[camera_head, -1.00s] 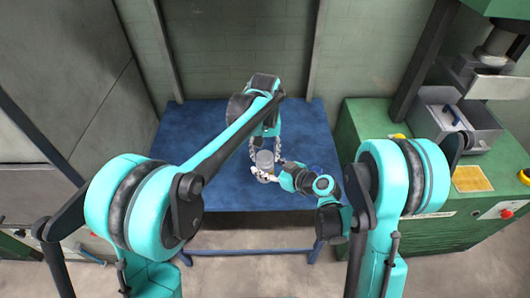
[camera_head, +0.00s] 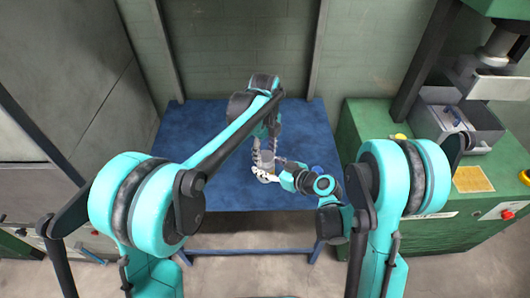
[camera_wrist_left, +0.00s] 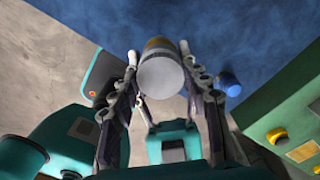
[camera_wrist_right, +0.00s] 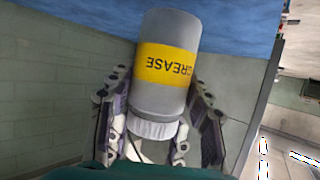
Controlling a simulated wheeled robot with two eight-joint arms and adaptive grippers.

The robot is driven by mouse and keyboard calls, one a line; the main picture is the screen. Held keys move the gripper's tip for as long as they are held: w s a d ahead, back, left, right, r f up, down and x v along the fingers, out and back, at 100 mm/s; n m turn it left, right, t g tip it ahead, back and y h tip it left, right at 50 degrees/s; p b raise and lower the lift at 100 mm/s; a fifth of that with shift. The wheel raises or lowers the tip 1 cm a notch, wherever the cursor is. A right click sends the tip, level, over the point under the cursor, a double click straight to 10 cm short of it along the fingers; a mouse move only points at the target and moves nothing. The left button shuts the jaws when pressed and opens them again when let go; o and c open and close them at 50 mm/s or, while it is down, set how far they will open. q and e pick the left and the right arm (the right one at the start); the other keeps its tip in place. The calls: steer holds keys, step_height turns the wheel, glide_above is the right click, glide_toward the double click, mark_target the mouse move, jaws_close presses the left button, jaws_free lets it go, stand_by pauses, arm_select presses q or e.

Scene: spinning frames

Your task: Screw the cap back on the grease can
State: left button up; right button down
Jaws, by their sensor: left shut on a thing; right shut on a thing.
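The grease can (camera_wrist_right: 168,85) is a grey cylinder with a yellow band marked GREASE, shown upside down in the right wrist view. A pale ribbed cap (camera_wrist_right: 150,129) sits at the can's top end; its flat grey face (camera_wrist_left: 160,76) shows in the left wrist view. I cannot tell how tightly it is seated. My left gripper (camera_head: 265,147) reaches down from above, shut on the cap, with its fingers on either side. My right gripper (camera_head: 264,174) comes from the right, shut on the can. Parts of the can are hidden behind the fingers.
The can is over a blue table (camera_head: 195,150), whose left side is clear. A small blue round object (camera_wrist_left: 229,84) lies on the table close by. A green machine bench (camera_head: 365,125) with a grey bin (camera_head: 485,118) stands at the right. A wall closes the back.

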arm_select(q)
steer(key=m, duration=0.4)
steer(key=shift+w+m, duration=0.1)
steer(key=shift+m, duration=0.2)
steer(key=m, duration=0.4)
steer(key=o, duration=0.7)
steer(key=shift+d, duration=0.1)
steer(key=shift+r, duration=0.15)
steer(key=shift+r, duration=2.1)
steer(key=shift+c, duration=0.5)
